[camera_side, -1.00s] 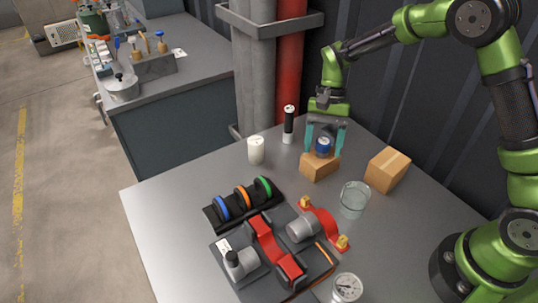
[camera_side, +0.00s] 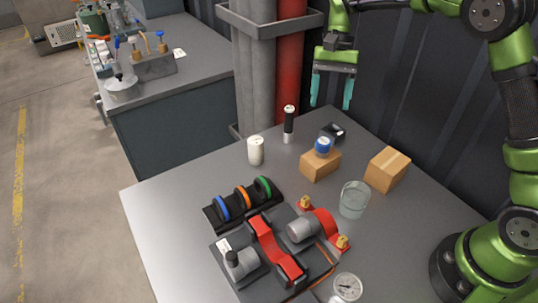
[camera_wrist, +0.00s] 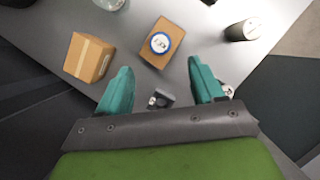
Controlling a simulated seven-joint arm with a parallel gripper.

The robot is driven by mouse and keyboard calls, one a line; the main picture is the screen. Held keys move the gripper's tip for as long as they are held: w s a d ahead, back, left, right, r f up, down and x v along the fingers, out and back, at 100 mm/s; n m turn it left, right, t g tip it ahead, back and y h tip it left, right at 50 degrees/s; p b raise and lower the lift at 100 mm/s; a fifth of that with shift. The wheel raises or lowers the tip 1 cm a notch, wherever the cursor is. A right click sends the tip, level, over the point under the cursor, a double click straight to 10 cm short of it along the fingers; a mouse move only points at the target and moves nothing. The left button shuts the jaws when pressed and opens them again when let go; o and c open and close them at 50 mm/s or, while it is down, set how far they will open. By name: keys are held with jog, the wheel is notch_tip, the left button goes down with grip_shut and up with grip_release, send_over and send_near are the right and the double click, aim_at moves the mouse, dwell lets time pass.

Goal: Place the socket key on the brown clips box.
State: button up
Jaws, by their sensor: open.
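A round blue piece with a pale top (camera_side: 323,145), which I take to be the socket key, rests upright on a small brown box (camera_side: 319,167). In the wrist view the blue piece (camera_wrist: 160,43) lies within the top face of the brown box (camera_wrist: 170,58). I take this box to be the brown clips box; no label on it is readable. My gripper (camera_side: 332,92) is open and empty, raised well above and behind the box. Its teal fingers are spread apart in the wrist view (camera_wrist: 162,88), with nothing held between them.
A taped cardboard box (camera_side: 388,169) and a glass (camera_side: 354,199) stand right of the brown box. A black-and-white cylinder (camera_side: 289,125) and a white cylinder (camera_side: 256,151) stand left. A small dark object (camera_side: 333,131) lies behind. The grey table's left side is clear.

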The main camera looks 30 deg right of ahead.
jog(key=s+r+n+t, duration=0.3)
jog(key=s+r+t, duration=0.1)
jog(key=s+r, duration=0.45)
jog(key=s+f+n+t+h, duration=0.1)
jog(key=s+t, duration=0.5)
jog(key=s, duration=0.6)
jog(key=shift+a+f+n, duration=0.2)
jog(key=shift+n, duration=0.3)
